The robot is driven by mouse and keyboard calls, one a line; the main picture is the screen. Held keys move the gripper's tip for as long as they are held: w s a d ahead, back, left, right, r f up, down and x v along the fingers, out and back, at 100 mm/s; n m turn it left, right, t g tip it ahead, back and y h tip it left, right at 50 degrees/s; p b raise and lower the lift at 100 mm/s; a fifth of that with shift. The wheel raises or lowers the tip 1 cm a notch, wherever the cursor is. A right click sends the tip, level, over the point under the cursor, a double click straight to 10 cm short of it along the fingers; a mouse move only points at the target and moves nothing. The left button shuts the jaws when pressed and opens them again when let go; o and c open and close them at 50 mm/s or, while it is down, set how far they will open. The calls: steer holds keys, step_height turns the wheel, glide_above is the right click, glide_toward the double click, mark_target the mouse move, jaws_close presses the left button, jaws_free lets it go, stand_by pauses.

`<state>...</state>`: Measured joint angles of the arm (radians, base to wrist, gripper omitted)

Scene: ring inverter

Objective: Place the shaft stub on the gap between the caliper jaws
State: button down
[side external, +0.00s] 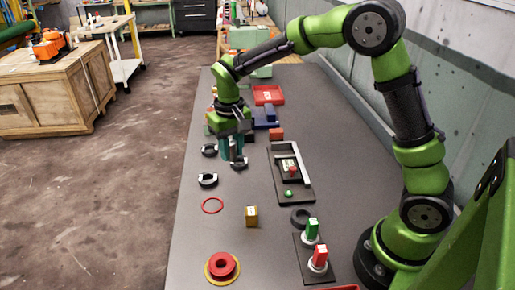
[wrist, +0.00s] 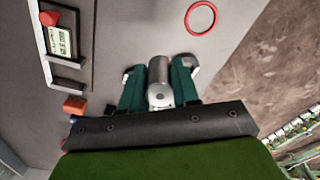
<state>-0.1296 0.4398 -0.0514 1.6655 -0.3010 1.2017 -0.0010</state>
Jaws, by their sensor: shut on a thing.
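My gripper (wrist: 160,72) points down with its teal fingers shut on the shaft stub (wrist: 159,72), a grey metal cylinder with a pale round end. In the side external view my gripper (side external: 232,155) is over the far half of the table, and the fingers largely hide the stub. A dark device (side external: 289,172) with a pale L-shaped bar, a small display and a red knob lies to the right of my gripper. It shows at the upper left of the wrist view (wrist: 63,72). It looks like the caliper, but I cannot clearly make out its jaw gap.
Several black curved pieces with pale ends (side external: 208,180) lie close around my gripper. A red tray (side external: 268,95) and blue parts stand behind.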

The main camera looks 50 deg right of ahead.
steer(key=s+d+f+m, duration=0.1)
steer(key=s+d, duration=0.3)
steer(key=d, duration=0.1)
steer(key=s+d+f+m, duration=0.1)
steer(key=s+d, duration=0.3)
steer(key=s, duration=0.1)
steer(key=s+d+f+m, duration=0.1)
steer(key=s+d, duration=0.3)
steer(key=d, duration=0.1)
steer(key=shift+s+d, duration=0.3)
steer(key=shift+s, duration=0.1)
steer(key=s+f, duration=0.2)
steer(key=s, duration=0.1)
glide_above(283, 145)
steer(key=s+a, duration=0.2)
steer(key=a, duration=0.1)
steer(key=shift+s+d+f, duration=0.1)
steer(key=shift+s+f, duration=0.05)
steer(key=shift+f, duration=0.55)
steer(key=shift+w+d+f, duration=0.15)
steer(key=shift+w+d, duration=0.05)
steer(key=shift+w, duration=0.3)
steer(key=shift+f, duration=1.65)
